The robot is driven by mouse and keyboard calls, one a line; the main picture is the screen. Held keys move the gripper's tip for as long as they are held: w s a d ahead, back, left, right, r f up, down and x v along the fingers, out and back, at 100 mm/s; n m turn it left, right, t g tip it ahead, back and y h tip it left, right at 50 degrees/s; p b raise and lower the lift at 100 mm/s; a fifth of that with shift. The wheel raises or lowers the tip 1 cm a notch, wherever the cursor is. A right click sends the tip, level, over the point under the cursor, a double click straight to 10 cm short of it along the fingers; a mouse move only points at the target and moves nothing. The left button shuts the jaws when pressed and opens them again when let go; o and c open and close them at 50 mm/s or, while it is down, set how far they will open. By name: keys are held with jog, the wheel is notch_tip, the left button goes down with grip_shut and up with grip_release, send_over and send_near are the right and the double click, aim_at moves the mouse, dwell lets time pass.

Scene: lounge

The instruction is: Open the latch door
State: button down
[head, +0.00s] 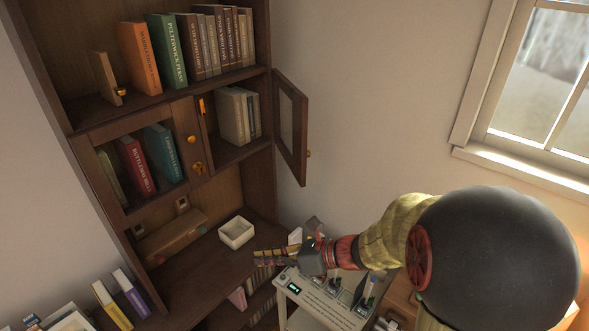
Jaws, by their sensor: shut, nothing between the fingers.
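A dark wooden bookcase (72,98) holds a small cabinet with two glass-paned doors. The right door (292,128) stands open, swung out to the right, with a small brass knob (308,153) on its free edge. The left door (118,142) is closed. A brass knob (191,139) and a brass latch piece (197,168) sit by its right edge. My gripper (256,257) is shut and empty, low in front of the bookcase, below the doors and apart from them. It points left.
A small white box (236,232) sits on the lower shelf, just left of my gripper. A grey panel with devices (325,300) stands below my arm. A window (530,85) is at right; the wall beside the open door is clear.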

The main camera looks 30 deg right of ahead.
aim_at(297, 180)
jog(key=w+d+r+m+t+h+p, duration=0.1)
jog(key=w+d+r+m+t+h, duration=0.25)
jog(key=d+m, duration=0.65)
jog(key=w+d+r+m+t+h+p, duration=0.1)
jog(key=w+d+r+m+t+h, duration=0.15)
jog(key=w+d+m+t, duration=0.6)
jog(key=w+a+m+g+p, duration=0.2)
jog(key=w+a+m+g, duration=0.15)
jog(key=w, duration=0.25)
jog(key=shift+n+h, duration=0.4)
jog(key=d, duration=0.4)
jog(key=shift+s+d+f+p, duration=0.15)
jog(key=shift+d+p, duration=0.2)
jog(key=shift+d, duration=0.05)
